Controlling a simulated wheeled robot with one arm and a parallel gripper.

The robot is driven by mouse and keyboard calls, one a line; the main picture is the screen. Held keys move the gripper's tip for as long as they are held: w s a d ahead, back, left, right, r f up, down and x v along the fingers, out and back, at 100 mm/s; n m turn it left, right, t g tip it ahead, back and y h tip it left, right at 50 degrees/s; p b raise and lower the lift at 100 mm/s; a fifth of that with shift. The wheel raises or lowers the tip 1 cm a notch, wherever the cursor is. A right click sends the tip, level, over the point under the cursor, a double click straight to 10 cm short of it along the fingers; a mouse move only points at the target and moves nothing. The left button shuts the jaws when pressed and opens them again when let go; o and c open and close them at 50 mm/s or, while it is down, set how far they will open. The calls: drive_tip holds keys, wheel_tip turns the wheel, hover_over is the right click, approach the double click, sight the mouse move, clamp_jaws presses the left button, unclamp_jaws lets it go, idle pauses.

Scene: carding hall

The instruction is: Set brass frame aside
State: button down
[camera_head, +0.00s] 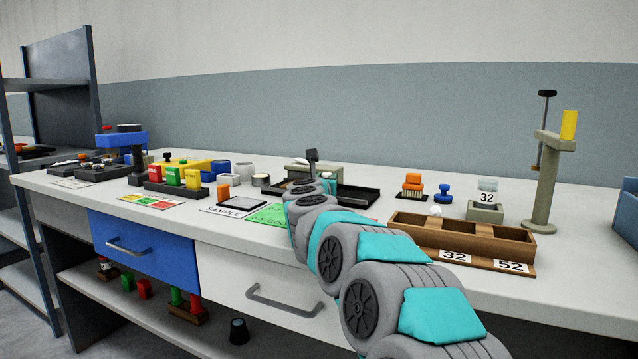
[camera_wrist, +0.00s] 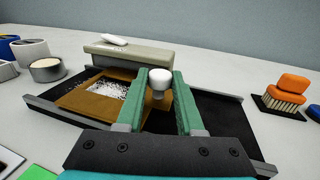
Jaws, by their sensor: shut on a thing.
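The brass frame (camera_wrist: 72,100) is a flat golden-brown square in the wrist view, over the left part of a dark tray (camera_wrist: 222,112). Pale speckled material (camera_wrist: 108,90) shows through its opening. My gripper (camera_wrist: 161,78) has its two green fingers closed on a white-topped knob (camera_wrist: 160,77) at the frame's right side. The frame's near right part is hidden behind the fingers and gripper body. I cannot tell whether the frame touches the tray. In the head view my arm hides most of the frame, and the tray (camera_head: 357,197) shows to its right.
A grey-beige block (camera_wrist: 130,56) stands behind the tray, with a round tin (camera_wrist: 47,70) to the left. An orange brush (camera_wrist: 286,92) stands to the right. In the head view, a wooden box (camera_head: 455,235) and a post stand (camera_head: 541,185) occupy the bench's right side.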

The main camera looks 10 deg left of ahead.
drive_tip(key=s+d+b, duration=0.1)
drive_tip(key=d, duration=0.1)
drive_tip(key=d+b, duration=0.1)
drive_tip(key=d, duration=0.1)
drive_tip(key=s+d+b, duration=0.1)
drive_tip(key=d, duration=0.2)
drive_tip(key=shift+s+d, duration=0.1)
drive_tip(key=shift+s, duration=0.2)
drive_tip(key=c, duration=0.5)
unclamp_jaws()
drive_tip(key=shift+c, duration=0.2)
drive_tip(key=shift+s+a+b, duration=0.2)
drive_tip(key=shift+s+b, duration=0.35)
drive_tip(key=shift+s, duration=1.4)
drive_tip(key=shift+s+a+b, duration=0.15)
drive_tip(key=shift+s+b, duration=0.35)
drive_tip(key=shift+s, duration=1.45)
